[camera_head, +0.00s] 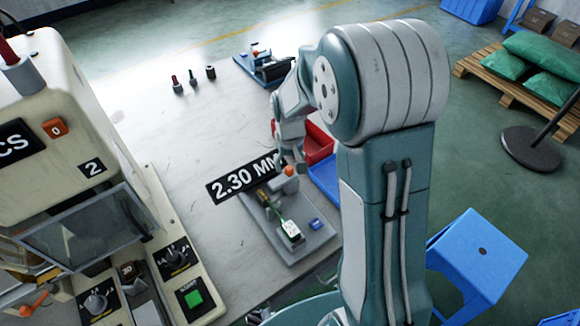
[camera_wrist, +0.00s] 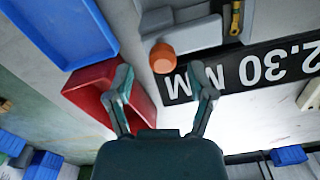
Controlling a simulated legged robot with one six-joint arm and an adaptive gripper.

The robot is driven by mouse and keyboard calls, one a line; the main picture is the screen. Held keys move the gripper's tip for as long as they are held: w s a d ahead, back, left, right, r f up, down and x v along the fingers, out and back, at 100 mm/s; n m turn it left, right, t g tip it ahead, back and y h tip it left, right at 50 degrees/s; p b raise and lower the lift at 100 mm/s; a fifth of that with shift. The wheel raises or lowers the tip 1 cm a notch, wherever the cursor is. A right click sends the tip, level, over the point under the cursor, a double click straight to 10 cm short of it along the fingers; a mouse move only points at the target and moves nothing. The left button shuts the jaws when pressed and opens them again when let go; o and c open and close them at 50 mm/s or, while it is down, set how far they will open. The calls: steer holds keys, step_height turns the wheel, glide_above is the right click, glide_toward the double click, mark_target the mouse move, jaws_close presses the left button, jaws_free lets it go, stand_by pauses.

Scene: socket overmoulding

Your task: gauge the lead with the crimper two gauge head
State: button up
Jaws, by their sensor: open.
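The gauge station has a grey base (camera_head: 315,243) and a black "2.30 MM" sign (camera_head: 236,182) on the table. An orange knob (camera_head: 289,171) sits at its far end; it also shows in the wrist view (camera_wrist: 162,58). A small white and green piece (camera_head: 291,231) lies on the base, with a thin lead-like strip running from it. A gold terminal (camera_wrist: 236,18) shows at the wrist view's top edge. My gripper (camera_wrist: 160,75) is open and empty, its fingers on either side of the knob in the picture. I cannot tell if they touch it.
A crimping machine marked "2" (camera_head: 93,168) stands at the left. A red bin (camera_head: 318,143) and a blue tray (camera_head: 325,178) lie beside the gauge. Another fixture (camera_head: 264,66) and several small pieces stand at the table's far end. The table's middle is clear.

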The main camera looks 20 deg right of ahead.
step_height(320, 180, up, 10)
steer(key=shift+d, duration=0.2)
steer(key=shift+f, duration=0.1)
stand_by(0.3)
steer(key=s+r+t, duration=0.2)
steer(key=s+r, duration=0.3)
steer(key=s, duration=0.5)
steer(key=s+r+t, duration=0.3)
steer(key=s+r, duration=0.2)
steer(key=s, duration=0.6)
steer(key=shift+a+r+m+t, duration=0.3)
steer(key=shift+a+r, duration=0.05)
steer(key=shift+r, duration=0.05)
